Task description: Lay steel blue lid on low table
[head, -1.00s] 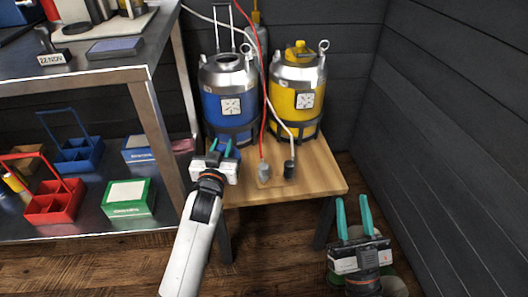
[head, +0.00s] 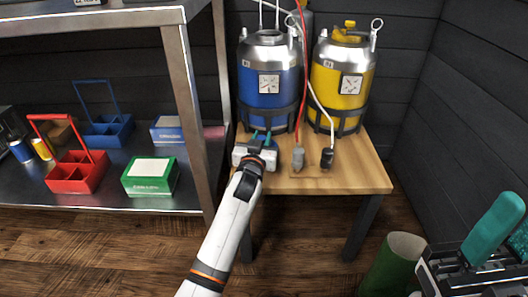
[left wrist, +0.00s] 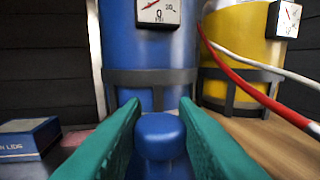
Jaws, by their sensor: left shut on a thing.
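The steel blue lid (left wrist: 160,135) shows in the left wrist view as a rounded blue knob with a blue part below it, between my teal fingers. My left gripper (head: 261,136) is shut on it, at the left front of the low wooden table (head: 350,176), before the blue keg. In the head view the gripper hides most of the lid. I cannot tell whether the lid touches the table top. My right gripper (head: 507,230) is at the lower right, its fingers apart, with nothing seen between them.
A blue keg (head: 268,85) and a yellow keg (head: 340,88) stand at the table's back. A grey connector (head: 298,158) and a black connector (head: 327,158) with hoses stand right of my left gripper. A steel shelf (head: 185,110) is left. A green cylinder (head: 392,265) stands on the floor.

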